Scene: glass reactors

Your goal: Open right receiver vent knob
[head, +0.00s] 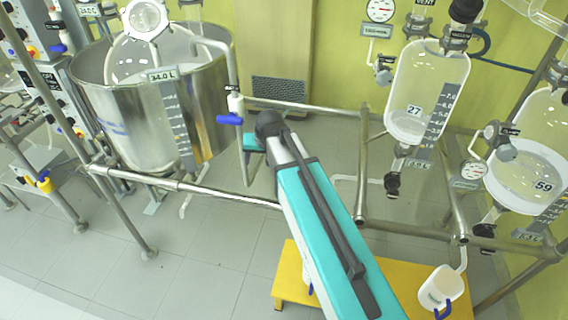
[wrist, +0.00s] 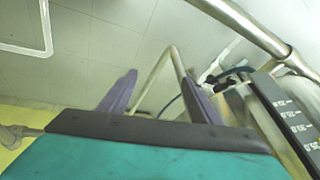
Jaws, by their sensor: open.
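The right receiver (head: 518,186) is a glass vessel marked 59 at the right edge of the head view. A valve with a pale round knob (head: 497,131) sits at its upper left; I cannot tell whether it is the vent knob. No vent label on this receiver is readable, and its top is partly cut off by the picture edge. My gripper (wrist: 160,96) shows in the wrist view as two purple fingers, spread apart with nothing held between them. The gripper cannot be made out in the head view, where my teal arm reaches up the middle, well left of the right receiver.
The left receiver (head: 407,122), marked 27, hangs between the arm and the right receiver. A large steel vessel (head: 115,100) stands at left. Metal rails (head: 180,186) cross the scene. A yellow platform (head: 392,276) and a white jug (head: 441,287) are low at right. Floor is open at lower left.

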